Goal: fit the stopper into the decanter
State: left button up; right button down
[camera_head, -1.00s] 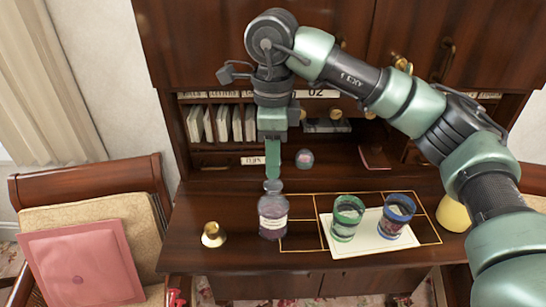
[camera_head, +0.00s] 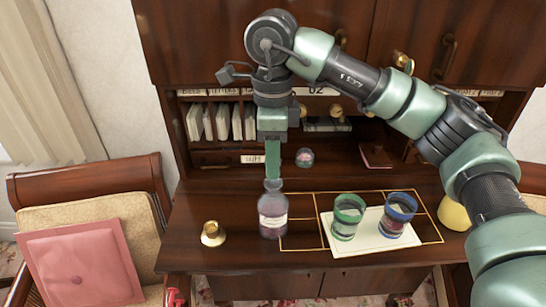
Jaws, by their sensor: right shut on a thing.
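The decanter (camera_head: 273,214), dark purple glass with a pale label, stands upright on the desk, left of centre. My right gripper (camera_head: 272,176) points straight down right over its neck; its green fingers are shut and meet the decanter's mouth in the picture. The stopper is not seen apart from the fingers, which hide what they hold. I cannot tell whether the stopper sits in the mouth or just above it. My left gripper is not in view.
On the desk, a brass bell-like piece (camera_head: 213,233) stands left of the decanter. A green-rimmed glass (camera_head: 347,217) and a blue-rimmed glass (camera_head: 397,214) stand on a white sheet (camera_head: 366,243) to the right. A small round object (camera_head: 305,157) lies behind.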

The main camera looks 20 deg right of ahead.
jog(key=shift+f+b, duration=1.05)
jog(key=shift+f, duration=0.3)
jog(key=c, duration=1)
grip_release()
jog(key=shift+r, duration=0.15)
jog(key=shift+r, duration=0.3)
notch_tip(320, 180, up, 7)
jog(key=shift+r+b, duration=0.1)
jog(key=shift+b, duration=0.4)
jog(key=shift+s+f, duration=0.1)
jog(key=shift+f, duration=0.1)
